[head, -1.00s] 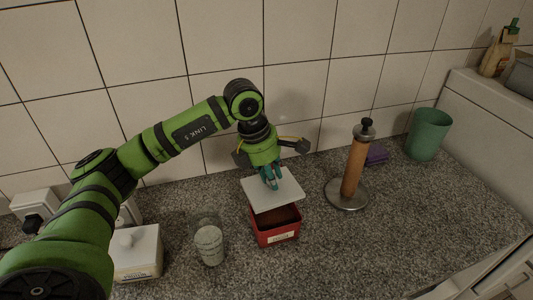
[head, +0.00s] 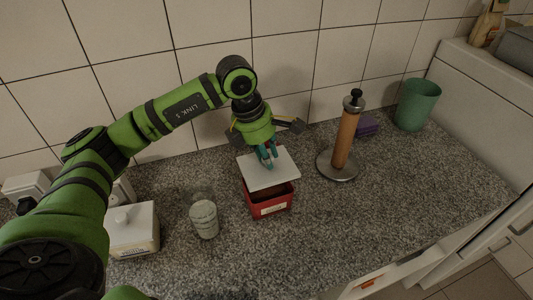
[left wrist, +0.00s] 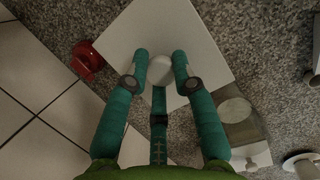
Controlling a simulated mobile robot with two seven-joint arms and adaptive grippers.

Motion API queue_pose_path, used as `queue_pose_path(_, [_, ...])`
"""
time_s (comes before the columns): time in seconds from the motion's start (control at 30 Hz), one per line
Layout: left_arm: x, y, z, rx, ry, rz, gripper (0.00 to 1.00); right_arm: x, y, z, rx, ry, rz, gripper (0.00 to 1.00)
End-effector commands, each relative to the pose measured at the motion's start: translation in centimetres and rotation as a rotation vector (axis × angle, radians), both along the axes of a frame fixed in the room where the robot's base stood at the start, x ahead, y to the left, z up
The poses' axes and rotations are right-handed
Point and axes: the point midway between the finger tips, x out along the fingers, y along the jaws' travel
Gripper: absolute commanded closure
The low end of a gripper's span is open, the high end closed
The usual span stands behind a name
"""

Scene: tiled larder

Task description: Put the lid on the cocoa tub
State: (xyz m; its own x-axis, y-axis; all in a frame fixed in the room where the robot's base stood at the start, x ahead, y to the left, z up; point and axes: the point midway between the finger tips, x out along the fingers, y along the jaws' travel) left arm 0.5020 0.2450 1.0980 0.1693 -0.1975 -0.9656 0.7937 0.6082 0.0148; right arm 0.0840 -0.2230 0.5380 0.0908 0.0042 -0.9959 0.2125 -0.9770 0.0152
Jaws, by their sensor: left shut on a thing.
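The white square lid (head: 281,166) hangs above the red cocoa tub (head: 252,203), offset toward the back wall. A strip of the tub's dark inside shows along the front, under the lid's edge. My left gripper (head: 268,158) is over the lid, shut on its knob. In the left wrist view the round pale knob (left wrist: 162,70) sits between the two teal fingertips (left wrist: 161,72), with the lid (left wrist: 205,45) spread beneath. My right gripper is out of view.
A glass jar (head: 204,220) stands just left of the tub, and a white lidded box (head: 138,239) is farther left. The front-right counter is clear.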

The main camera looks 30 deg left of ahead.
Motion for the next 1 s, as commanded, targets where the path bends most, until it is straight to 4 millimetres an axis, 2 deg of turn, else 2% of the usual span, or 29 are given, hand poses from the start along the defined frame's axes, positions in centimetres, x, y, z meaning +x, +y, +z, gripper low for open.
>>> queue_pose_path(0.03, [0.0, 0.0, -0.9, 0.000, 0.000, 0.001, 0.99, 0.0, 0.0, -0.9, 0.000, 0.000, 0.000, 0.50])
queue_pose_path(0.2, [0.0, 0.0, -2.7, 0.001, 0.001, 0.001, 0.99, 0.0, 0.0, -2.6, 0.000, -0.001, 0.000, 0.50])
queue_pose_path(0.5, [0.0, 0.0, -5.1, 0.001, 0.001, 0.001, 0.99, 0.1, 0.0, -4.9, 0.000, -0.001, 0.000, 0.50])
queue_pose_path(1.0, [0.0, 0.0, -5.4, 0.001, 0.001, 0.001, 0.99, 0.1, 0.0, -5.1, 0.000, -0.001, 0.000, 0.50])
